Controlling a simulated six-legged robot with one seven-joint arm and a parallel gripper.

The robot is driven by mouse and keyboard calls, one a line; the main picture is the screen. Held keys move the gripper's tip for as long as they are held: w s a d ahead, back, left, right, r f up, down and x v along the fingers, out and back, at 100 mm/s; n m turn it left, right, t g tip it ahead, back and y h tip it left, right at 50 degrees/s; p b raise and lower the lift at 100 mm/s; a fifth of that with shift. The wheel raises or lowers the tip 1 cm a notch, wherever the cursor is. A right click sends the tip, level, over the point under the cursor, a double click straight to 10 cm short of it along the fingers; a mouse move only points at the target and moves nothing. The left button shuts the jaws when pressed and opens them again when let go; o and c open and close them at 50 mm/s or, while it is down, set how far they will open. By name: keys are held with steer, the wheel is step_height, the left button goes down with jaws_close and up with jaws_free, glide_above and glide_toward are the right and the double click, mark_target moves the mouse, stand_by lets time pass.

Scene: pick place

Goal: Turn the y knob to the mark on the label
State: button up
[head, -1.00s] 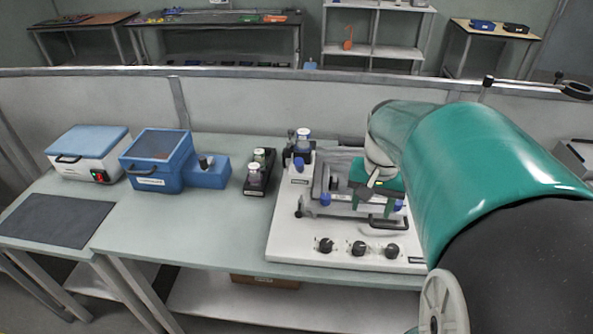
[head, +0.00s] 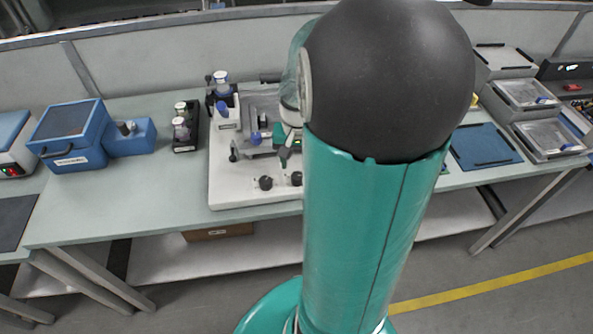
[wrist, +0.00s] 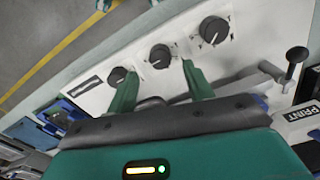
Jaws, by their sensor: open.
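Three black knobs sit in a row along the front of a white device base. All three show in the wrist view: one at left (wrist: 118,76), one in the middle (wrist: 160,55) and one at right (wrist: 213,30). In the head view I see two of them (head: 265,183) (head: 296,178); my arm hides the rest of the row. Small marks surround the knobs, but I cannot read which is y. My gripper (wrist: 157,69) is open and empty, its green fingers apart and pointing toward the middle knob. It also shows in the head view (head: 284,158), above the base.
The device's metal stage and a black handle (wrist: 291,62) lie close to my right finger in the wrist view. A vial rack (head: 186,126) and a blue box (head: 70,135) stand to the left. A blue mat (head: 485,147) and grey trays (head: 548,140) are at right.

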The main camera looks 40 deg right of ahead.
mark_target(298, 176)
steer(key=shift+f, duration=2.3)
steer(key=c, duration=1)
